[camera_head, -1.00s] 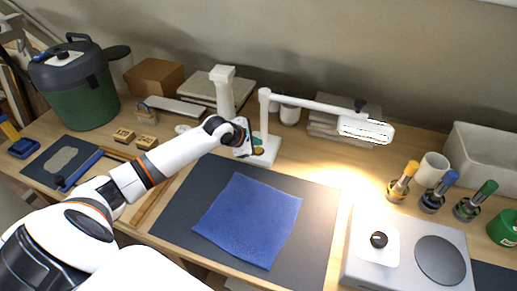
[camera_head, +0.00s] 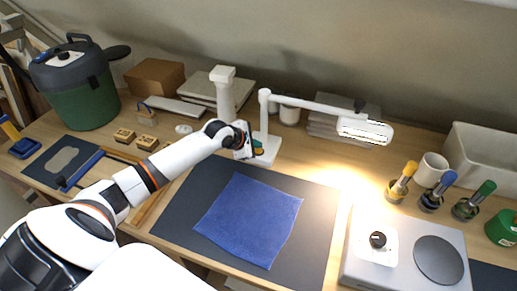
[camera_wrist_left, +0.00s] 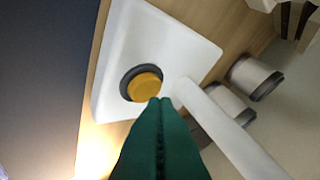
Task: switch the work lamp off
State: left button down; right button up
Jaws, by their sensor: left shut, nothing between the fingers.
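The work lamp (camera_head: 313,105) is white, with an upright post, a long arm and a bar-shaped head (camera_head: 365,131). The head is lit and throws a bright patch on the table. Its white base (camera_wrist_left: 190,45) carries a round orange-yellow button (camera_wrist_left: 145,86) in a dark ring, clear in the left wrist view. My left gripper (camera_head: 256,149) is at the lamp base; its green fingers (camera_wrist_left: 160,103) are shut and empty, with the tips right at the button's edge. I cannot tell whether they touch it. My right gripper is not in view.
A blue cloth (camera_head: 248,220) lies on a dark mat (camera_head: 318,215) in front of the lamp. A white pillar (camera_head: 223,92) stands left of the lamp. A grey hotplate unit (camera_head: 405,262), several coloured-handled tools and a white mug (camera_head: 431,169) are at right.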

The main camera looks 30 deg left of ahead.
pick_arm(q)
jog(key=shift+f, duration=0.4)
dwell(0.3)
jog(key=shift+r+p, duration=0.9)
jog(key=shift+p, duration=0.6)
notch_tip(320, 180, up, 6)
jog(key=p, duration=0.8)
